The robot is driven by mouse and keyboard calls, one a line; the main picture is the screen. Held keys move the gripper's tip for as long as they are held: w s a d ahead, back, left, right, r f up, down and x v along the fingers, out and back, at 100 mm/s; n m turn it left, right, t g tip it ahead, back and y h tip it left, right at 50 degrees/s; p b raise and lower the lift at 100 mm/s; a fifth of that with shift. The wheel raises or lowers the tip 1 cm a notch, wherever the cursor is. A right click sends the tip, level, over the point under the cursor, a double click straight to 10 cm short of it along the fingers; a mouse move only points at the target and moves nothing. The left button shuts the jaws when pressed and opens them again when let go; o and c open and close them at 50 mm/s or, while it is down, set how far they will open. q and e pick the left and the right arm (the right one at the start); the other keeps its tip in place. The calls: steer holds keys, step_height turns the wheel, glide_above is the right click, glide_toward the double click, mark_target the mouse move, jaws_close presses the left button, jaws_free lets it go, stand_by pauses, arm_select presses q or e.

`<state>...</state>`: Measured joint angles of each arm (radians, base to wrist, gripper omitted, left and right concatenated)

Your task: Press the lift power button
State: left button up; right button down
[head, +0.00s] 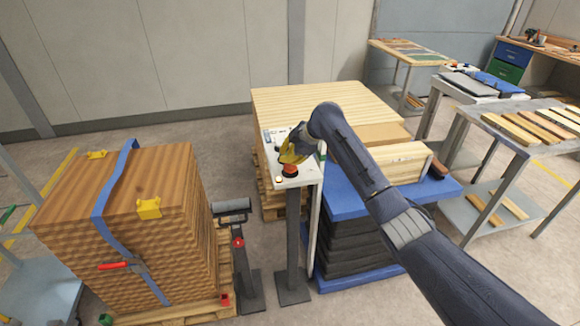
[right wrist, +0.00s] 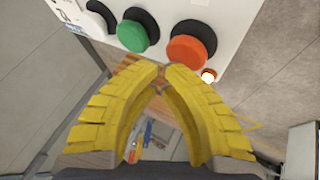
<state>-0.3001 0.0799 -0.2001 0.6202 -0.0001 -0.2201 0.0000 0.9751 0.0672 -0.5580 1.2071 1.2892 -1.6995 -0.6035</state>
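A white control panel (head: 309,174) tops a grey post in the head view. It carries a red-orange button (head: 290,170), which also shows in the right wrist view (right wrist: 187,52) on a black collar. In the right wrist view a green button (right wrist: 131,36) sits to its left and a small lit lamp (right wrist: 208,75) to its lower right. No readable label tells which is the lift power button. My right gripper (head: 291,158) is over the panel; its yellow fingertips (right wrist: 160,72) meet, with nothing visible between them. Contact with a button cannot be told. My left gripper is out of view.
A strapped stack of brown boards (head: 165,220) stands left of the post. A shorter grey post (head: 240,255) stands between them. Pale planks (head: 315,98) lie behind the panel, and a blue platform (head: 345,208) is to the right. Bare floor shows in front.

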mark_target(286, 164)
steer(key=shift+a+r, duration=0.1)
steer(key=shift+r, duration=1.95)
